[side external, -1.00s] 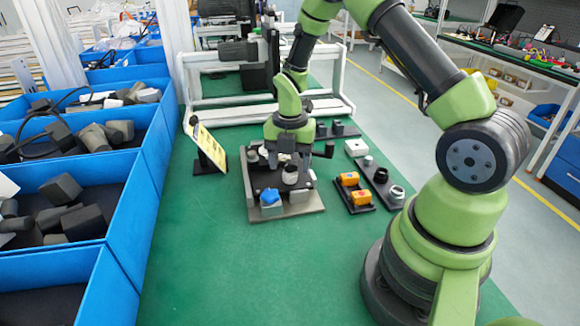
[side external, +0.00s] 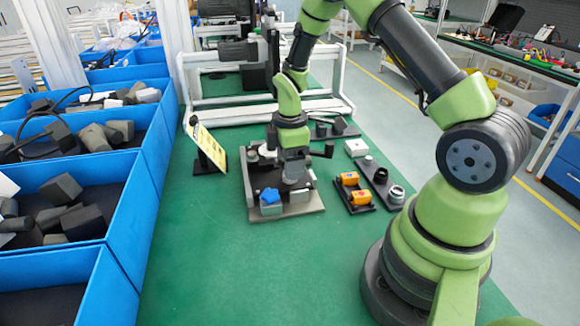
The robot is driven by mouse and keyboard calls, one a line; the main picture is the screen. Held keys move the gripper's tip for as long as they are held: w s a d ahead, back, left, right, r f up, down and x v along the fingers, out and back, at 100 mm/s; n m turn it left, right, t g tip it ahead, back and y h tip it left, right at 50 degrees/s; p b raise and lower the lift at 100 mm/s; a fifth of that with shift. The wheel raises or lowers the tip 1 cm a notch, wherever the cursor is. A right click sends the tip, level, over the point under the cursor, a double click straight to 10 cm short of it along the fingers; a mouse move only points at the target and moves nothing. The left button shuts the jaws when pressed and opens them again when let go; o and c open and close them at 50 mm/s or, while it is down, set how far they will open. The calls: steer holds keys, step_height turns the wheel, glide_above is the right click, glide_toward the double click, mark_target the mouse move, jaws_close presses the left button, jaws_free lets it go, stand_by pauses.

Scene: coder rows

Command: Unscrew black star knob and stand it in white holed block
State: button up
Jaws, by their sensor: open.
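The fixture (side external: 306,208) is a grey plate with raised dark and grey parts on the green table. A blue star-shaped knob (side external: 270,196) stands at its front. I cannot pick out a black star knob; it may be hidden under or behind my gripper. My gripper (side external: 294,174) is open and points down over the right-middle part of the fixture, close above it or around a part there; I cannot tell which. The white block (side external: 356,147) lies on the table to the right of the fixture, its hole too small to make out clearly.
A dark tray with orange blocks (side external: 350,179) and a dark plate with round grey parts (side external: 381,176) lie right of the fixture. A yellow sign (side external: 208,146) stands to its left. Blue bins (side external: 128,215) line the left edge. The green table in front is clear.

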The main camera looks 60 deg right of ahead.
steer(key=m, duration=0.5)
steer(key=shift+m, duration=0.3)
steer(key=m, duration=0.6)
steer(key=shift+m, duration=0.4)
steer(key=shift+c, duration=0.3)
steer(key=c, duration=0.9)
steer(key=n, duration=0.4)
steer(key=shift+c, duration=0.2)
steer(key=n, duration=0.6)
steer(key=shift+r, duration=2.55)
steer(key=shift+d, duration=0.1)
